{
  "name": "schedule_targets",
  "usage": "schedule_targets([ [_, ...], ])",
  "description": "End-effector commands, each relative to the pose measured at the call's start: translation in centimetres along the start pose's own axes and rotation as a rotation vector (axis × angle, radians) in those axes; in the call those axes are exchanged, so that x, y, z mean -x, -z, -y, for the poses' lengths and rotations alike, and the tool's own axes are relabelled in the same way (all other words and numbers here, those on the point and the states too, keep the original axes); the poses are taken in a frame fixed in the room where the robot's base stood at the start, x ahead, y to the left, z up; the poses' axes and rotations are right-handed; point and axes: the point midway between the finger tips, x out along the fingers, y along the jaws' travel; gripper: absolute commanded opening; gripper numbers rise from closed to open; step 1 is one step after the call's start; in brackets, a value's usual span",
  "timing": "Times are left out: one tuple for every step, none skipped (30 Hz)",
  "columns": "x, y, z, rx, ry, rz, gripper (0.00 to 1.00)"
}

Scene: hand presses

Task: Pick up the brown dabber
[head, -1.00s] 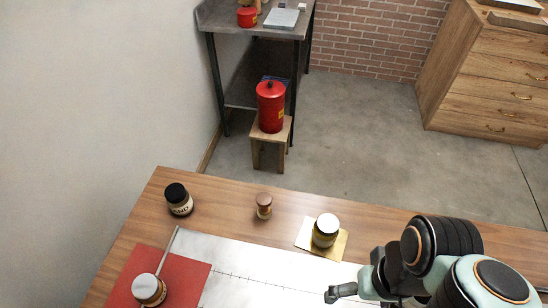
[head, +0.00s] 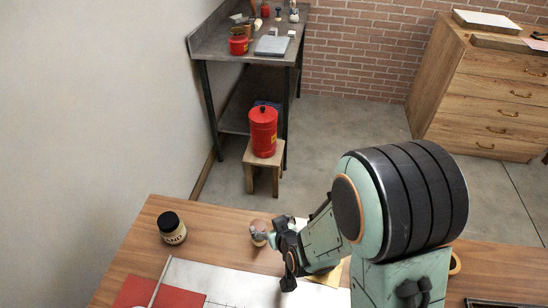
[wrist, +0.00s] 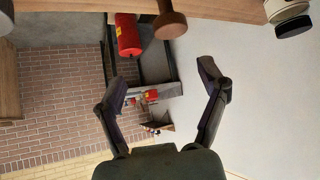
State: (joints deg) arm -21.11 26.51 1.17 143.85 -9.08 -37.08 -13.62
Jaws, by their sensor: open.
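The brown dabber (head: 260,226) stands on the wooden table in the head view, between the black-lidded jar and my arm. My gripper (head: 278,260) is just right of it, partly in front of its lower part. In the wrist view the dabber (wrist: 170,22) hangs from the top edge, since that view is upside down. There my open gripper (wrist: 162,80) has its fingers spread, with nothing between the tips. The dabber lies above the tips in that picture, apart from them.
A black-lidded jar (head: 172,228) stands left of the dabber. A yellowish card (head: 329,274) is partly hidden by my arm. A red canister (head: 263,133) stands on a stool beyond the table.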

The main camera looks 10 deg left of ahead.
Motion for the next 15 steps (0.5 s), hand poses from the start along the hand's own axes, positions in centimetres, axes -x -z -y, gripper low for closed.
schedule_targets([
  [-0.5,-1.1,0.7,0.007,0.017,0.029,0.73],
  [-0.7,-1.4,1.0,0.011,0.024,0.039,0.73],
  [-0.9,-1.8,1.4,0.015,0.031,0.048,0.73],
  [-1.1,-1.8,1.6,0.018,0.034,0.049,0.73],
  [-1.4,-1.8,1.6,0.020,0.036,0.048,0.73],
  [-1.9,-1.7,1.7,0.021,0.036,0.047,0.73],
  [-2.3,-1.8,1.7,0.021,0.036,0.048,0.73],
  [-2.8,-1.8,1.7,0.021,0.035,0.047,0.73],
  [-3.5,-1.9,1.7,0.020,0.035,0.048,0.73],
  [-4.0,-1.8,1.7,0.020,0.034,0.047,0.73],
  [-4.5,-1.9,1.7,0.019,0.034,0.047,0.73],
  [-5.1,-1.9,1.7,0.020,0.034,0.048,0.73],
  [-5.6,-1.9,1.7,0.020,0.034,0.046,0.73],
  [-6.0,-1.9,1.7,0.020,0.034,0.047,0.73],
  [-6.4,-1.9,1.7,0.020,0.034,0.045,0.73],
])
